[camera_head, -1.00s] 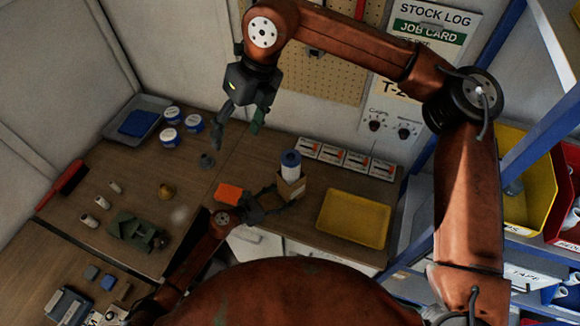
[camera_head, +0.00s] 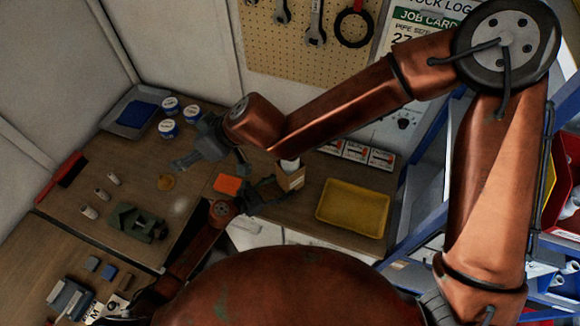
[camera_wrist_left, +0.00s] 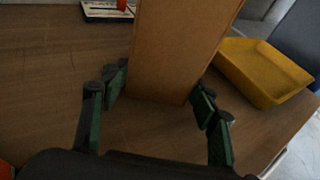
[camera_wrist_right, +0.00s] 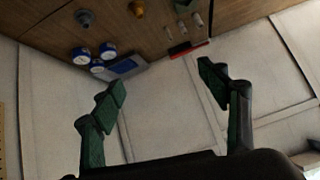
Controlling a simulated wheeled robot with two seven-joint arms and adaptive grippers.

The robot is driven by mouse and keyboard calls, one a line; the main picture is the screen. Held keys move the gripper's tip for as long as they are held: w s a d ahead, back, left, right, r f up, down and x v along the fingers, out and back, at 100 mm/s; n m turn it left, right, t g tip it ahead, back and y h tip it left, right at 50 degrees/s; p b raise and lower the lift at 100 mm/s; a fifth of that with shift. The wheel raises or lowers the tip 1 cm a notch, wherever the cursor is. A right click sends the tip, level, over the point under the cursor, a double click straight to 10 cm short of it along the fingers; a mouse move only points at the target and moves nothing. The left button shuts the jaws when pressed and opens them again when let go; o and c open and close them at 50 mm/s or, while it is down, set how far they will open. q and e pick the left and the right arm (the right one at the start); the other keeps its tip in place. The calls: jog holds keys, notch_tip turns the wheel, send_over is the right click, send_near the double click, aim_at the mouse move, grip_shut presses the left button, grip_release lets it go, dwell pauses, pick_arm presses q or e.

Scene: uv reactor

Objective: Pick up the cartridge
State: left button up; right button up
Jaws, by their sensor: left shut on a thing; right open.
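A white cartridge stands upright in an open cardboard box (camera_head: 291,181) at the near edge of the bench. Only a small white part of the cartridge (camera_head: 289,164) shows in the head view, just below my right forearm. My left gripper (camera_head: 276,189) is shut on the box; in the left wrist view the box (camera_wrist_left: 178,50) is between its fingers (camera_wrist_left: 155,90). My right gripper (camera_head: 210,166) is open and empty above the bench, left of the box. The right wrist view shows nothing between its fingers (camera_wrist_right: 160,88).
A yellow tray (camera_head: 353,214) lies right of the box. An orange block (camera_head: 227,184), a brass-coloured piece (camera_head: 167,182) and a green fixture (camera_head: 137,222) lie to the left. Blue-and-white tins (camera_head: 168,128) and a grey tray (camera_head: 128,122) stand farther back. Shelving is at the right.

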jog(key=w+d+f+m+t+h, duration=0.1)
jog(key=w+d+f+m+h, duration=0.15)
jog(key=d, duration=0.25)
jog(key=w+d+f+m+t+h, duration=0.1)
jog(key=w+d+f+m+h, duration=0.1)
jog(key=d+f+m, duration=0.3)
jog(key=m+t+h, duration=0.1)
jog(key=m+h, duration=0.3)
send_over(290, 167)
notch_tip(290, 167, down, 7)
jog(key=x, duration=0.5)
jog(key=shift+w+d+f, duration=0.15)
jog(key=shift+w, duration=0.2)
pick_arm(q)
jog(key=shift+r, duration=0.1)
pick_arm(e)
jog(key=shift+c, duration=0.3)
grip_shut()
